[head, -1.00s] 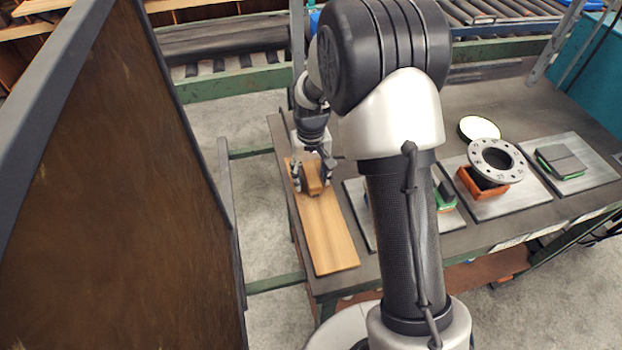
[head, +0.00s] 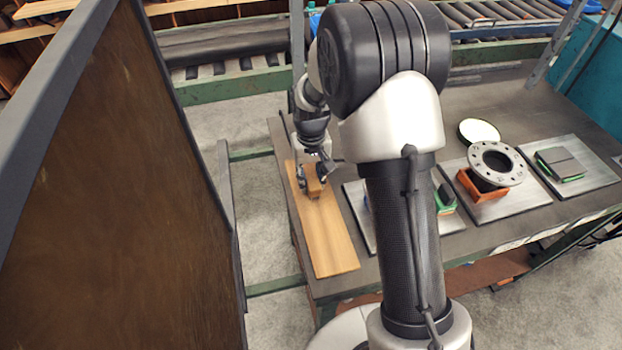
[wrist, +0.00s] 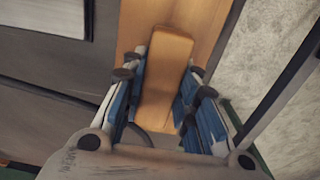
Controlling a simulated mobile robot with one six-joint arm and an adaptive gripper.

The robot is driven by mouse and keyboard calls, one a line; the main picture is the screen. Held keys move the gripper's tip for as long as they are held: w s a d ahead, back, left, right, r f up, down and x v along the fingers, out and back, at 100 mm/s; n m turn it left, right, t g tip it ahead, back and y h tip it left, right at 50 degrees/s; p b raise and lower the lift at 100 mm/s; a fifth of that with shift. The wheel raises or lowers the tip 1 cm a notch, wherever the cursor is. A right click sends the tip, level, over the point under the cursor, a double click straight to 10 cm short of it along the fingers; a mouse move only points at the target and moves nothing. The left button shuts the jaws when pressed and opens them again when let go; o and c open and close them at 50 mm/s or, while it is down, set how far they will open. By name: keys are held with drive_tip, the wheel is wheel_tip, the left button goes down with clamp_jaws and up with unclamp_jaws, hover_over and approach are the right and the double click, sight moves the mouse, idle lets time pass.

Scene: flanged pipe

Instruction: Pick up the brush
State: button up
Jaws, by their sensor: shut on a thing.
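The brush shows as a brown wooden block (wrist: 164,75) between the fingers in the wrist view; its bristles are not visible. In the head view the brush (head: 314,189) is over the far end of a light wooden board (head: 331,243). My gripper (head: 314,182) points down and is shut on the brush. In the wrist view my gripper's blue-padded fingers (wrist: 160,106) stand on both sides of the block. I cannot tell whether the brush still touches the board.
Right of the board, metal plates on the dark table (head: 465,88) carry a green and black block (head: 444,197), an orange box with a grey flange (head: 495,163), and a dark green-edged block (head: 559,164). A round white-topped tin (head: 479,130) stands behind. A brown panel (head: 110,180) rises at left.

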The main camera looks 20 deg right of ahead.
sight(311, 175)
wheel_tip(311, 175, up, 20)
drive_tip(key=p, duration=0.6)
